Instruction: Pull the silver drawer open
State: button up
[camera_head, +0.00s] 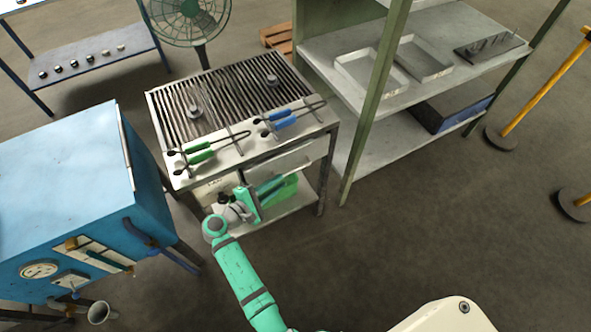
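The silver drawer (288,158) is set under the top of the slatted metal workbench (322,128), on its front right side. Its front looks flush with the frame, as far as I can see. My gripper (272,186) is in front of the bench, just below the drawer's left part, and hides part of the bench front. I cannot tell whether it touches the drawer. Its fingers are too small and overlapped to tell whether they are open.
Green-handled tongs (200,152) and blue-handled tongs (283,119) lie on the bench top. A green object (284,190) shows on the lower shelf behind my gripper. A blue furnace cabinet (70,180) stands left; a rack (338,80) stands right. Floor is clear at front right.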

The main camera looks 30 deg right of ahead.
aim_at(293, 172)
jog(key=x, duration=1)
grip_shut()
